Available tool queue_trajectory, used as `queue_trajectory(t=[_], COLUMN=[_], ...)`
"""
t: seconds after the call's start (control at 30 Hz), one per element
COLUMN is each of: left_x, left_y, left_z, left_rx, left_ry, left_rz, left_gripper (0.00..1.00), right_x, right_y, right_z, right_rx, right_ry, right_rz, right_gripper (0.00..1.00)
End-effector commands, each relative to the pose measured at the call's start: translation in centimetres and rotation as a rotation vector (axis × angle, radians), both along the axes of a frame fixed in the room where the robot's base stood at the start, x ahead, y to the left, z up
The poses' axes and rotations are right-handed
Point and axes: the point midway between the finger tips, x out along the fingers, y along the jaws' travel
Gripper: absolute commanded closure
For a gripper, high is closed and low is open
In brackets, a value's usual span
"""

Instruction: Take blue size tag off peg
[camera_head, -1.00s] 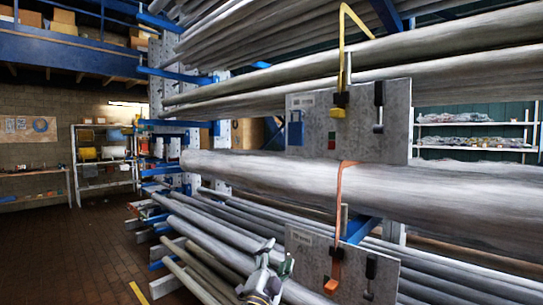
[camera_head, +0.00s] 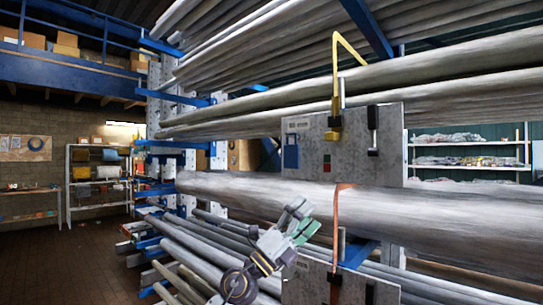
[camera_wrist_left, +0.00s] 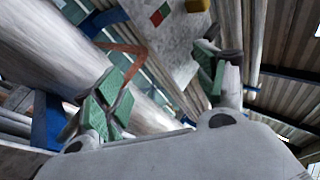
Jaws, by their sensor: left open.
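The blue size tag (camera_head: 291,155) hangs on the left part of the upper grey plate (camera_head: 365,150) in the head view; its peg is too small to make out. My left gripper (camera_head: 302,220) is open and empty, below the tag and in front of the large grey pipe. In the left wrist view its green-padded fingers (camera_wrist_left: 160,90) stand wide apart, with pipe and plate beyond them. I cannot tell whether the tag shows there. My right gripper is not in view.
A yellow hook (camera_head: 335,90) and a black-handled pin (camera_head: 373,130) are on the upper plate. An orange strap (camera_head: 336,235) runs down over the large pipe (camera_head: 420,210) to a lower plate (camera_head: 310,285). Long pipes on blue rack arms surround the gripper; open floor lies at left.

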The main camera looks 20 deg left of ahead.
Motion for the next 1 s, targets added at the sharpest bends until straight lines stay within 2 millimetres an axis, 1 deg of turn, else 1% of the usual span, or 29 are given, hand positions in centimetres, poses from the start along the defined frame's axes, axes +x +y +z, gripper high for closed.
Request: queue_trajectory(t=[0.03, 0.1, 0.3, 0.43, 0.53, 0.67, 0.77, 0.87, 1.0], left_x=[-0.2, -0.4, -0.6, -0.4, -0.2, 0.3, 0.7, 1.2, 1.6], left_y=[-0.5, -1.2, -2.5, -2.8, -2.7, -2.1, -1.2, 0.0, 2.2], left_z=[1.0, 1.9, 4.0, 5.2, 6.0, 7.2, 8.1, 9.2, 10.9], left_rx=[0.055, 0.133, 0.352, 0.492, 0.597, 0.728, 0.824, 0.914, 1.028], left_ry=[-0.03, -0.062, -0.136, -0.171, -0.189, -0.201, -0.201, -0.193, -0.172], left_rz=[0.003, 0.009, 0.045, 0.086, 0.125, 0.187, 0.244, 0.306, 0.406], left_gripper=[0.29, 0.29, 0.29, 0.29, 0.29, 0.29, 0.29, 0.29, 0.29], right_x=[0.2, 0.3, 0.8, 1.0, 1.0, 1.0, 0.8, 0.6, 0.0], right_y=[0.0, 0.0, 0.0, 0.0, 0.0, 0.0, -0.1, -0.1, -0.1], right_z=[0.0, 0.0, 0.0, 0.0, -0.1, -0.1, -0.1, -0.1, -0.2], right_rx=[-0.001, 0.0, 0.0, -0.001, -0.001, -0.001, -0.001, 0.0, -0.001], right_ry=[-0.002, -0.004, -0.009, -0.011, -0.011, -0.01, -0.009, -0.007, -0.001], right_rz=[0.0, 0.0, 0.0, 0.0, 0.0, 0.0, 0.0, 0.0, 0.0], right_gripper=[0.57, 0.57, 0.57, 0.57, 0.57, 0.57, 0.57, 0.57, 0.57])
